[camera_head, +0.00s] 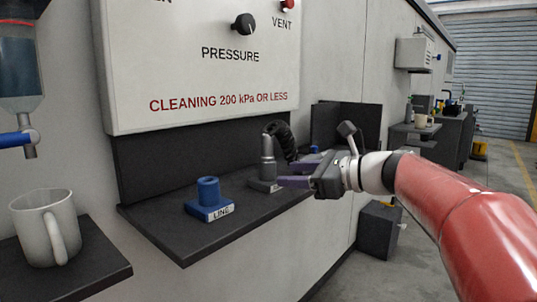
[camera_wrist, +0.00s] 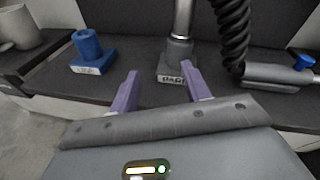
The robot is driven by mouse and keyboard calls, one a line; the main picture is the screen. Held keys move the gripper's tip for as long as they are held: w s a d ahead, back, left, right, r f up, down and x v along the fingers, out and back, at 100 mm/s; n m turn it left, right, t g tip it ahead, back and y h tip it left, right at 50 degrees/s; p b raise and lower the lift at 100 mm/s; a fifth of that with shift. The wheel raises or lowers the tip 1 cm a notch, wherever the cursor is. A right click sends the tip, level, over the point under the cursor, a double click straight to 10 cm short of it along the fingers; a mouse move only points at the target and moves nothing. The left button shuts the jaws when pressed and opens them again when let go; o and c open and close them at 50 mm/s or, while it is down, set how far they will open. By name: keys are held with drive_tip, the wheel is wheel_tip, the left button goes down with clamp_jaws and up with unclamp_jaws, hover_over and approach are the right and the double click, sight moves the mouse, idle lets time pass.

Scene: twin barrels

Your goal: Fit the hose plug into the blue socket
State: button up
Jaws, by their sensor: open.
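The blue socket (camera_head: 208,194), labelled LINE, stands on the dark shelf to the left; it also shows at upper left in the wrist view (camera_wrist: 88,46). The metallic hose plug (camera_head: 267,150) stands upright in a grey base (camera_head: 263,185) to the right of the blue socket. In the wrist view the plug (camera_wrist: 183,18) is cut off at the top, above the labelled grey base (camera_wrist: 174,70). My gripper (camera_head: 286,172) has purple fingers spread open and empty, close to the grey base. In the wrist view the right finger (camera_wrist: 159,68) overlaps the base's edge; contact cannot be told.
A black coiled hose (camera_wrist: 232,35) hangs right of the plug. A grey fitting with a blue knob (camera_wrist: 304,61) lies farther right on the shelf (camera_head: 165,228). A white mug (camera_head: 32,225) stands on a separate shelf at left. A panel (camera_head: 200,75) rises behind.

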sight(268, 156)
drive_tip(key=w+r+m, duration=0.1)
drive_tip(key=w+r+m+y, duration=0.1)
drive_tip(key=w+t, duration=0.1)
drive_tip(key=shift+w+d+r+m+y, duration=0.2)
drive_tip(key=shift+w+r+m+y, duration=0.1)
drive_tip(key=shift+w+r+m, duration=0.1)
drive_tip(key=shift+w+a+r, duration=0.15)
drive_tip(key=shift+a, duration=0.1)
drive_tip(key=x, duration=0.7)
drive_tip(key=shift+r, duration=0.3)
drive_tip(key=shift+c, duration=0.3)
clamp_jaws()
